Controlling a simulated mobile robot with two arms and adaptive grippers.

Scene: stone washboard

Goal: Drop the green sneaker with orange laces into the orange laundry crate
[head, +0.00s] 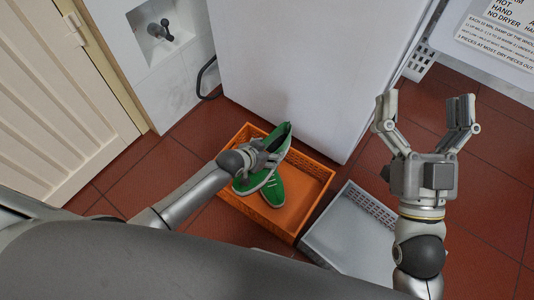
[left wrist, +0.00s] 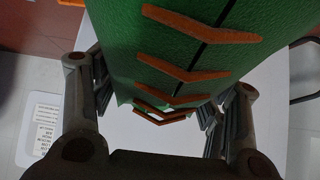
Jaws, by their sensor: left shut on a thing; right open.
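My left gripper (head: 266,156) is shut on the green sneaker (head: 280,138) and holds it over the orange laundry crate (head: 314,206). In the left wrist view the green sneaker (left wrist: 205,55) fills the space between the fingers, and its orange laces (left wrist: 200,30) show. Beneath it in the head view, a second green shoe with pale laces (head: 273,190) appears to lie in the crate; the arm and held sneaker partly cover it. The gap between the held sneaker and what is below is hard to tell. My right gripper (head: 426,112) is open and empty, away to the right.
A grey crate (head: 328,243) stands on the red tile floor right of the orange crate. A large white cabinet or appliance (head: 300,70) stands just behind the orange crate. A slatted door (head: 55,100) is at left.

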